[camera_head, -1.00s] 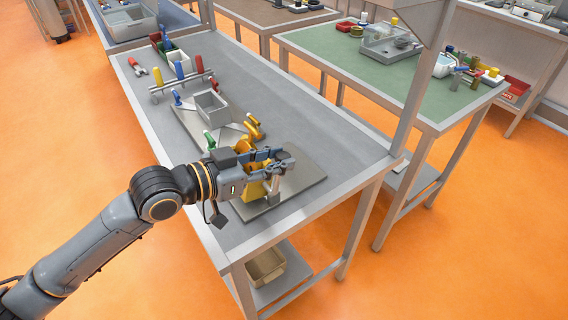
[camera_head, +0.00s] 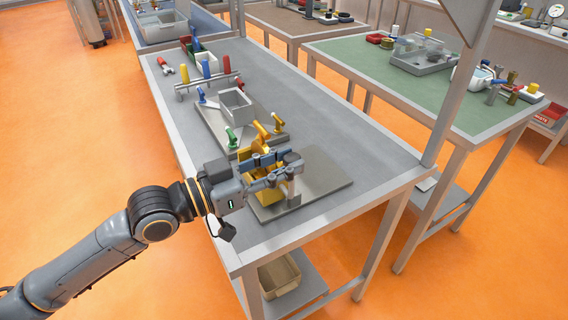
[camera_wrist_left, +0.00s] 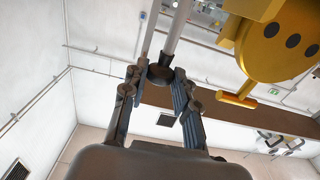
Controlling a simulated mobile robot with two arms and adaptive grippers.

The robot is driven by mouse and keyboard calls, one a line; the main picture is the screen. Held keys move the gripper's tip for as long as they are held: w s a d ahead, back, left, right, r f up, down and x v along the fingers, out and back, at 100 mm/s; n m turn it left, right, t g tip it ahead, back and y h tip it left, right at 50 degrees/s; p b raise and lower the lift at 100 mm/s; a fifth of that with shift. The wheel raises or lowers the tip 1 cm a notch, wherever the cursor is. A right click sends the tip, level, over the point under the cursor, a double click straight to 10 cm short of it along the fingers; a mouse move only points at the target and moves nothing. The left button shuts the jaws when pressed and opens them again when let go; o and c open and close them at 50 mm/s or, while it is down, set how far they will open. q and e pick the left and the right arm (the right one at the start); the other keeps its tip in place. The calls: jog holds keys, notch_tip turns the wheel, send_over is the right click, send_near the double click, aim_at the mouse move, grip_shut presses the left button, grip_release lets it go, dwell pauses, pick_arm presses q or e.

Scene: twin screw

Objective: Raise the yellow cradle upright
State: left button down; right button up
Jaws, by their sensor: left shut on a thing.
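The yellow cradle (camera_head: 262,192) stands on a grey base plate (camera_head: 325,178) at the near end of the long table. It is partly hidden behind my left gripper (camera_head: 288,168), so its exact tilt is hard to tell. A yellow part with dark round holes (camera_wrist_left: 285,45) shows at the upper right of the left wrist view, apart from the fingers. My left gripper (camera_wrist_left: 162,73) is shut on a grey rod (camera_wrist_left: 178,32) with a dark end; I cannot tell whether this rod belongs to the cradle. My right gripper is not in view.
Behind the cradle, a plate carries a grey open box (camera_head: 237,106), a green clamp (camera_head: 232,138) and yellow clamps (camera_head: 262,131). Farther back stands a rack with blue and red handles (camera_head: 206,69). The table's right side (camera_head: 320,120) is clear. A green-topped table (camera_head: 365,62) stands to the right.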

pick_arm(q)
jog(key=c, duration=1)
grip_release()
jog(key=shift+c, duration=0.2)
jog(key=shift+a, duration=0.1)
jog(key=v, duration=1.2)
